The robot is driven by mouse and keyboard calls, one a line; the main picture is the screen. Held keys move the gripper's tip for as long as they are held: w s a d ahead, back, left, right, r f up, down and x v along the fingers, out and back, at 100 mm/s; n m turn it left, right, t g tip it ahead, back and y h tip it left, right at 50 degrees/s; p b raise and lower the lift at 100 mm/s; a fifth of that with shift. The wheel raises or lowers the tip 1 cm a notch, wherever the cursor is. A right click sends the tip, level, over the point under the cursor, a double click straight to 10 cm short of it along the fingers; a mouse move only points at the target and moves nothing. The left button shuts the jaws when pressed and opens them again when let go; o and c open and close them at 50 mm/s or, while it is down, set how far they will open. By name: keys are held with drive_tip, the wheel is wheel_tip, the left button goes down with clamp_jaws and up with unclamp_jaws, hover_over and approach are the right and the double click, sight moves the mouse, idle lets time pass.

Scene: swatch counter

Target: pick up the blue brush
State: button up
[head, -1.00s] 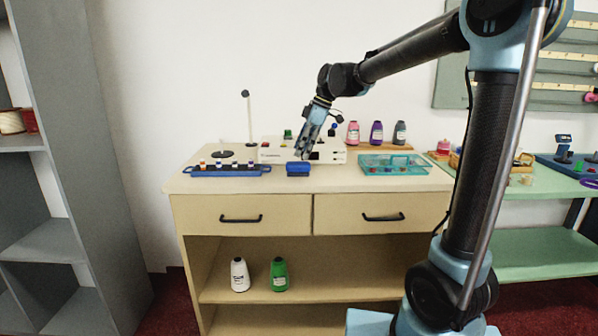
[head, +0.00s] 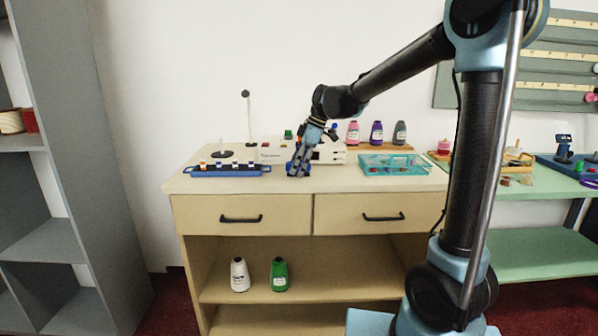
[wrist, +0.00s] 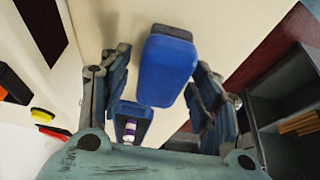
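The blue brush (wrist: 166,68) lies on the cream counter top (head: 335,178) near its front edge. In the wrist view its blue block shows between the two fingers of my gripper (wrist: 163,85), with a gap visible on both sides. The gripper is open and I see no contact with the brush. In the head view my gripper (head: 299,169) points down right over the brush, and the fingers hide most of it.
A blue tray (head: 226,172) with small vials stands left of the brush. A white device (head: 272,152) is behind, and a teal clear caddy (head: 395,170) is to the right. Pink, purple and grey bottles (head: 376,133) stand at the back. Counter between brush and caddy is clear.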

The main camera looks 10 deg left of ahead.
drive_tip(key=c, duration=0.9)
drive_tip(key=shift+o, duration=0.2)
drive_tip(key=shift+r, duration=0.1)
wheel_tip(320, 180, up, 10)
drive_tip(key=shift+f, duration=0.1)
drive_tip(key=o, duration=0.6)
drive_tip(key=shift+c, duration=0.2)
drive_tip(key=c, duration=0.3)
drive_tip(key=shift+s, duration=0.1)
drive_tip(key=shift+c, duration=0.2)
